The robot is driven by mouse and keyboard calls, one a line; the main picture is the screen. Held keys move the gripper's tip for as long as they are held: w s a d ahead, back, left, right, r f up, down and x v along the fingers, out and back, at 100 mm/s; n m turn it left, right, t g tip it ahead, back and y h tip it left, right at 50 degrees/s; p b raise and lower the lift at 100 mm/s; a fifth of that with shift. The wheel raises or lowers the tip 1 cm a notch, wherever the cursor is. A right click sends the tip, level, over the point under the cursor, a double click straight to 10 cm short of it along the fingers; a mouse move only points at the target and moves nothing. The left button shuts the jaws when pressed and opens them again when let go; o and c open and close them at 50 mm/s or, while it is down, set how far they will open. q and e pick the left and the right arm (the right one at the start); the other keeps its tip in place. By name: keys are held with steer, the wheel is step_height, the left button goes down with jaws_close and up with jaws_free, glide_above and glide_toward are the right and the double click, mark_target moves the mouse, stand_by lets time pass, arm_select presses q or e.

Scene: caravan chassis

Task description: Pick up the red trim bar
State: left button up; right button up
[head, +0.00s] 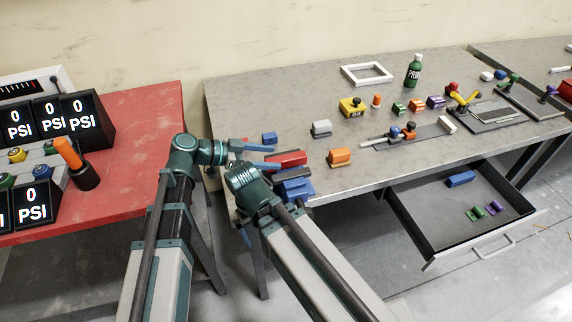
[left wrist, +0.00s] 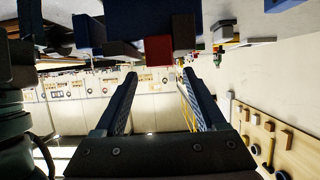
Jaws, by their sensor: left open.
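The red trim bar (head: 290,158) lies near the left front corner of the grey table, just beyond my left fingertips. Its red end (left wrist: 158,51) shows in the left wrist view, ahead of and between the fingertips. My left gripper (head: 275,157) is open and empty, with its two blue fingers pointing right toward the bar. In the wrist view the open fingers (left wrist: 159,76) appear apart from it. My right arm's wrist (head: 246,180) is in front of the table's left corner. I cannot make out its jaws clearly.
A dark bar (head: 295,173) and blue pieces (head: 297,189) lie in front of the red bar. A small blue block (head: 269,138), a grey block (head: 321,128) and an orange block (head: 340,157) stand nearby. An open drawer (head: 430,225) juts out at right.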

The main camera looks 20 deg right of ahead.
mark_target(279, 159)
arm_select(q)
steer(key=x, duration=0.3)
steer(key=shift+w+f+b, duration=0.1)
steer(key=shift+f+b, duration=0.15)
steer(key=shift+b, duration=0.1)
steer(key=shift+r, duration=0.1)
jaws_close()
